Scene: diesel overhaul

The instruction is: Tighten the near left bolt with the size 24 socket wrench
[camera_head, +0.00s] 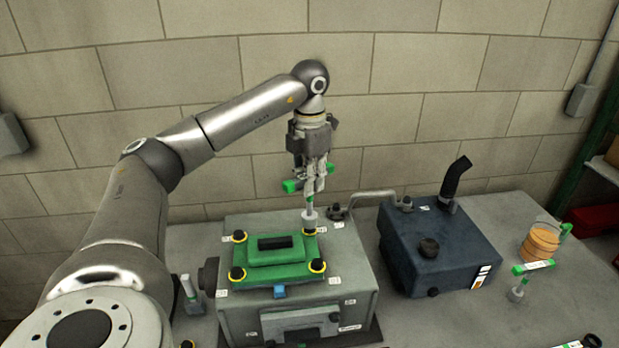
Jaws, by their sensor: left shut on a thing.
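My left gripper (316,178) points down, shut on a socket wrench with a green crossbar (293,186). The wrench's grey socket (309,214) is at the far right bolt (309,232) of the green cover (276,250); I cannot tell whether it is seated. The near left bolt (237,274), dark with a yellow ring, stands uncovered at the cover's near left corner. The far left bolt (239,236) and near right bolt (317,266) look the same. The wrench's size marking is not readable. My right gripper is out of view.
The cover sits on a grey engine block (350,262). A dark blue tank (455,250) with a black pipe stands to its right. Other green-marked tools stand at left (188,288) and right (518,290). Orange rings (540,243) are stacked at far right. A block wall is behind.

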